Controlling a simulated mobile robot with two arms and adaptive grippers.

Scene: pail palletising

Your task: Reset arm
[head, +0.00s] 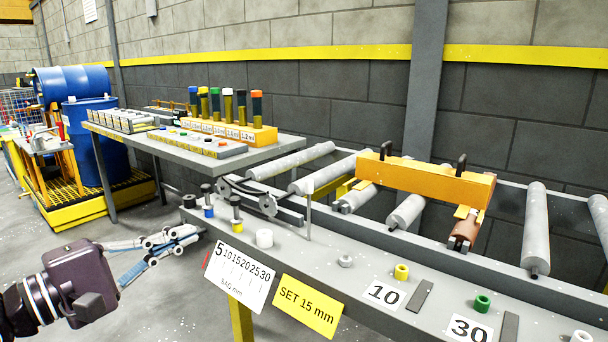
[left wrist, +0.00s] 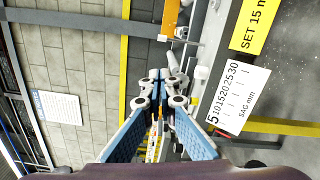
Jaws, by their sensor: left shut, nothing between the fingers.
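My left gripper (head: 192,233) reaches in from the left in the head view, with a dark wrist body and pale blue finger pads. It is shut and empty, in free air left of the grey conveyor bench (head: 330,258). In the left wrist view its fingers (left wrist: 158,78) come together at the tips with nothing between them. My right gripper does not show in either view.
A white SAG mm scale card (head: 240,275) and a yellow SET 15 mm sign (head: 308,306) hang at the bench's front edge, close to my left gripper. A grey table (head: 190,152) stands behind. Open floor lies between.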

